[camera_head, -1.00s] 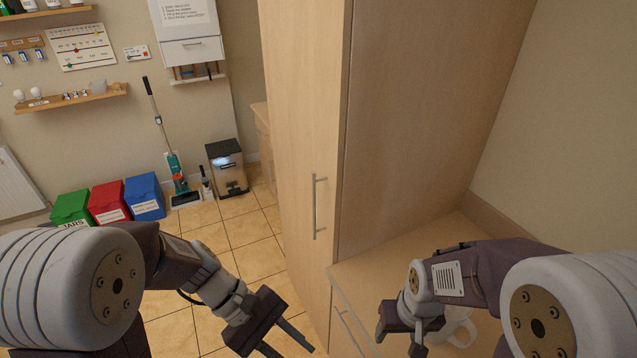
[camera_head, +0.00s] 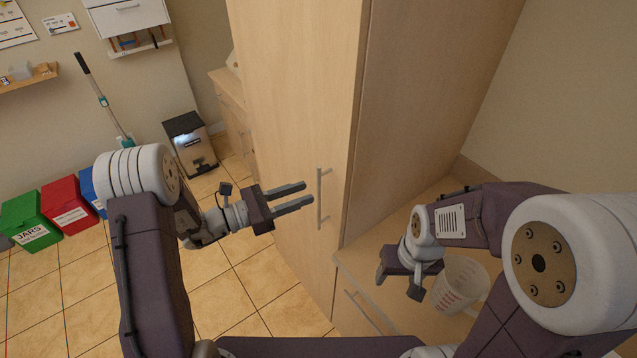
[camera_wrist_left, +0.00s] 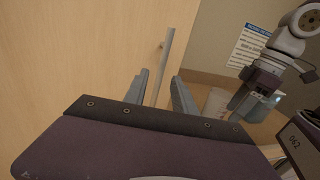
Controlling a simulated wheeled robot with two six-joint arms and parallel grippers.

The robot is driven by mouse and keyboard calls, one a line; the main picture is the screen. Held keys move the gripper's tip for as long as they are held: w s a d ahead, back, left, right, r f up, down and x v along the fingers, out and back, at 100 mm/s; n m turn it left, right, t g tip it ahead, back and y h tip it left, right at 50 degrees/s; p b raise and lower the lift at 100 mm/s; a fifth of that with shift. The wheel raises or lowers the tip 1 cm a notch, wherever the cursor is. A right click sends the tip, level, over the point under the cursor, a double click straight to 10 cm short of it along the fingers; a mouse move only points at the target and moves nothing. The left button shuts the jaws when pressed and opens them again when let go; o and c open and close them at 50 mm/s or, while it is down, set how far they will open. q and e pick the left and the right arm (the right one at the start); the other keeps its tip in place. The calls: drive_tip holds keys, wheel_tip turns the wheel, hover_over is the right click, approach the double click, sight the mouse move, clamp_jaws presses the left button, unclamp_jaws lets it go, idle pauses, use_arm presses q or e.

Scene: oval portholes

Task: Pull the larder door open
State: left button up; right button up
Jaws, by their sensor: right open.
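The larder door (camera_head: 290,110) is the tall pale wood panel in the middle of the head view, and it looks shut. Its upright metal bar handle (camera_head: 320,200) sits near its right edge. My left gripper (camera_head: 308,194) is open, its two fingers pointing at the handle from the left, just short of it. In the left wrist view the handle (camera_wrist_left: 165,62) stands ahead, in line with the gap between the fingers (camera_wrist_left: 161,90). My right gripper (camera_head: 402,285) is open above the counter, beside a clear measuring jug (camera_head: 460,283).
A counter (camera_head: 380,245) with a drawer below adjoins the larder on the right. Green (camera_head: 30,222) and red (camera_head: 68,205) boxes, a blue box, a mop and a steel bin (camera_head: 192,145) stand at the left. The tiled floor (camera_head: 250,275) before the larder is clear.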

sight(319, 188)
use_arm(q)
drive_tip(key=x, duration=0.2)
drive_tip(key=p+x, duration=0.1)
drive_tip(key=x, duration=0.2)
drive_tip(key=shift+s+d+r, duration=0.1)
drive_tip(key=shift+d+r, duration=0.05)
drive_tip(key=shift+d, duration=0.25)
drive_tip(key=shift+a, duration=0.15)
drive_tip(key=shift+w+a, duration=0.1)
drive_tip(key=shift+w, duration=0.15)
drive_tip(key=c, duration=0.4)
clamp_jaws()
drive_tip(key=shift+s, duration=0.1)
drive_tip(key=shift+r, duration=0.1)
